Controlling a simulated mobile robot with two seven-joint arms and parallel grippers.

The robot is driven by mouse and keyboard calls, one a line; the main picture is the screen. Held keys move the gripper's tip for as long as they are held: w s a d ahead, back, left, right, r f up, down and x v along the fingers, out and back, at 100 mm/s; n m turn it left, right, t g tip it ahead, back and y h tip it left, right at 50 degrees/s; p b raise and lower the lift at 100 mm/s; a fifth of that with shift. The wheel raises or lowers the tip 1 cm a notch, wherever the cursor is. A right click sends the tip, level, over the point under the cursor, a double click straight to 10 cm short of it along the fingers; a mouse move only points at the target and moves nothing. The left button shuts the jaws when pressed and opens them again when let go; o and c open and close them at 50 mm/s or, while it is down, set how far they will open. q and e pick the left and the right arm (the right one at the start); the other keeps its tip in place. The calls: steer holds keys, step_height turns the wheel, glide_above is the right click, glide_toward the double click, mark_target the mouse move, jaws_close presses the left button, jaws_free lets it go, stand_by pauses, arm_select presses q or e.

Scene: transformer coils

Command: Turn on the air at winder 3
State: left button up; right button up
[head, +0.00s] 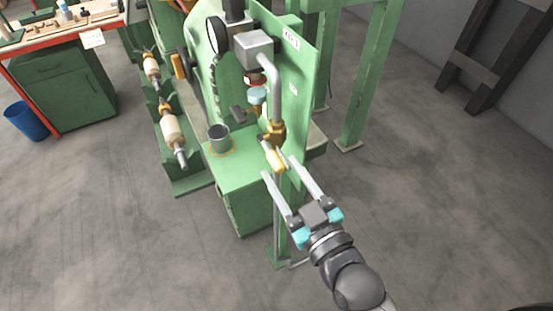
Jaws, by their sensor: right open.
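A green winder (240,180) stands in the middle of the head view, with a grey air pipe (272,85) running down its panel. A brass valve (275,132) sits on the pipe, with a short yellow lever (276,159) angled down to the right. My right gripper (278,166) reaches up from the lower right with its two long fingers apart. The fingertips are at the lever, one to each side of it in the picture. I cannot tell whether they touch it. The writing on the panel label is too small to read. My left gripper is not in view.
A grey cup (218,138) stands on the winder's green ledge. Wound rollers (172,128) lie on a rack to the left. A green cabinet (65,90) and blue bin (27,120) stand further left.

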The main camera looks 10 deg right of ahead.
mark_target(277, 160)
steer(key=shift+x, duration=1.6)
jaws_close()
stand_by(0.3)
